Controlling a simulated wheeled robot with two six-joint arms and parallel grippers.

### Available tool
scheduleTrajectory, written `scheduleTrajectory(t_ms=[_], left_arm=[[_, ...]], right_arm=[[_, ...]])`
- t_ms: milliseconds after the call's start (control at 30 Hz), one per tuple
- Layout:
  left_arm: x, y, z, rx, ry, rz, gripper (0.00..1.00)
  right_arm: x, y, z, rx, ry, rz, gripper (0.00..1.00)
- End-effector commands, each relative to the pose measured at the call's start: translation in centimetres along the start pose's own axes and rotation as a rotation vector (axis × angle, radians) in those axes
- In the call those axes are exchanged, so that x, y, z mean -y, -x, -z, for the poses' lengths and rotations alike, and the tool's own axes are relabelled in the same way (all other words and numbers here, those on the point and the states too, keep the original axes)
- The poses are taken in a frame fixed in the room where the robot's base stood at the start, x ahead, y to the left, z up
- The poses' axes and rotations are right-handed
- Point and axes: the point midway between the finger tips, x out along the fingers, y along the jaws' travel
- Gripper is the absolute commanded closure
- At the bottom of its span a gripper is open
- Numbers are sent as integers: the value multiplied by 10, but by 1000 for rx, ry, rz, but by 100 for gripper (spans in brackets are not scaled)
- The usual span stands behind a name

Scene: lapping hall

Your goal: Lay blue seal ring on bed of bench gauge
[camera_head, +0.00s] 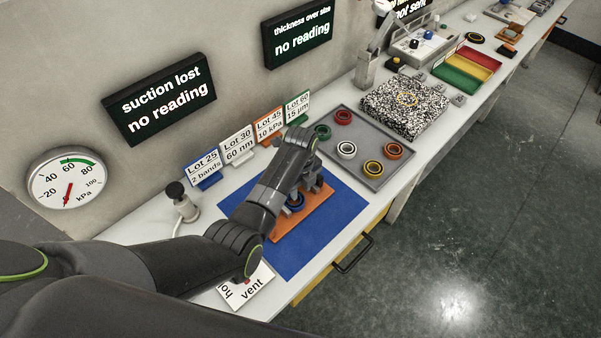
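The blue seal ring (295,203) sits at an orange block (303,221) on a blue mat, partly hidden by my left arm. My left gripper (309,184) is over the far part of the orange block, close beside the ring. Its fingers are mostly hidden behind the wrist, so I cannot tell whether they are open or touch the ring. The bench gauge (370,66) stands farther along the bench, with a speckled bed (420,112) that bears a faint yellow circle and no ring. My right gripper is not in view.
A grey tray (372,182) with red, green, white, orange and yellow rings lies between the mat (341,208) and the bed. Small lot signs (238,144) stand along the wall. A vent card (247,289) lies near my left forearm. Red, yellow and green bins (463,74) are beyond.

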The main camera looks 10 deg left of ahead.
Motion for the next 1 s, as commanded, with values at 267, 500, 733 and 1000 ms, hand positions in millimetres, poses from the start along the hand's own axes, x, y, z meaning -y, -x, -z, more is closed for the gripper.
scheduleTrajectory(t_ms=[267,500,733,1000], left_arm=[[1,54,0,3,-1,5,67],[1,93,0,2,-1,3,67],[0,105,0,0,0,1,67],[0,105,0,0,0,0,67]], right_arm=[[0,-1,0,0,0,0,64],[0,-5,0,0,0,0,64],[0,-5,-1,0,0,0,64],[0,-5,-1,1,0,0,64]])
